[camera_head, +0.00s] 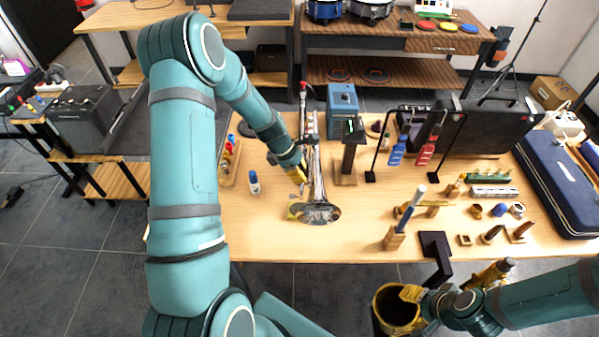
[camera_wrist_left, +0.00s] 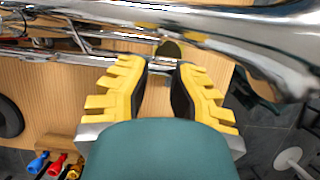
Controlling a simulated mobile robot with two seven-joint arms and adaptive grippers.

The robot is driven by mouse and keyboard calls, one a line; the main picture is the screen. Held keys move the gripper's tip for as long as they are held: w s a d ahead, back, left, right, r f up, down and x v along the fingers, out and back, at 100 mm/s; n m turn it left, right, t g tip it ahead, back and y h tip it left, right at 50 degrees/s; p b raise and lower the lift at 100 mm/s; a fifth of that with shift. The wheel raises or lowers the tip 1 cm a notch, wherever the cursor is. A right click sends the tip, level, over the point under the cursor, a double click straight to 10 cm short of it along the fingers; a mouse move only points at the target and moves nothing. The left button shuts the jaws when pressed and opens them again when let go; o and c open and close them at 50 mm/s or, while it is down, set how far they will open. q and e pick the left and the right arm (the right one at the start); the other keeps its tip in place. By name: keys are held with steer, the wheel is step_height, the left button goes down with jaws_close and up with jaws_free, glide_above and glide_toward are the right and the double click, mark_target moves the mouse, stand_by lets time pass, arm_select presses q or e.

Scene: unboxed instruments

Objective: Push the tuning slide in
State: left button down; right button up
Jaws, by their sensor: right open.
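A silver brass instrument (camera_head: 312,158) lies on the wooden table, its flared bell (camera_head: 318,213) toward the front edge. Its polished tubing crosses the top of the left wrist view (camera_wrist_left: 225,40). I cannot tell which tube is the tuning slide or how far it sits out. My left gripper (camera_head: 299,174) is beside the instrument near the bell. In the left wrist view its yellow fingers (camera_wrist_left: 163,68) are apart, with tips close to a thin tube and small round fitting. Contact is unclear. My right gripper (camera_head: 416,308) is open, at the table's front, away from the instrument.
A blue-capped bottle (camera_head: 254,183) stands left of the bell. A blue box (camera_head: 342,104) and a dark post on a wooden base (camera_head: 346,176) stand to the right. Small wooden stands, parts and a blue case (camera_head: 556,182) fill the right side. Front-left table is clear.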

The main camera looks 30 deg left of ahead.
arm_select(q)
steer(key=shift+d+f, duration=0.1)
steer(key=shift+f, duration=0.15)
steer(key=shift+w, duration=0.2)
steer(key=c, duration=1.6)
jaws_free()
steer(key=shift+r, duration=0.1)
steer(key=o, duration=0.6)
steer(key=shift+c, duration=0.2)
steer(key=o, duration=1)
steer(key=shift+w+a, duration=0.2)
steer(key=shift+w, duration=0.05)
steer(key=shift+o, duration=0.2)
steer(key=v, duration=1.1)
steer(key=shift+r, duration=0.35)
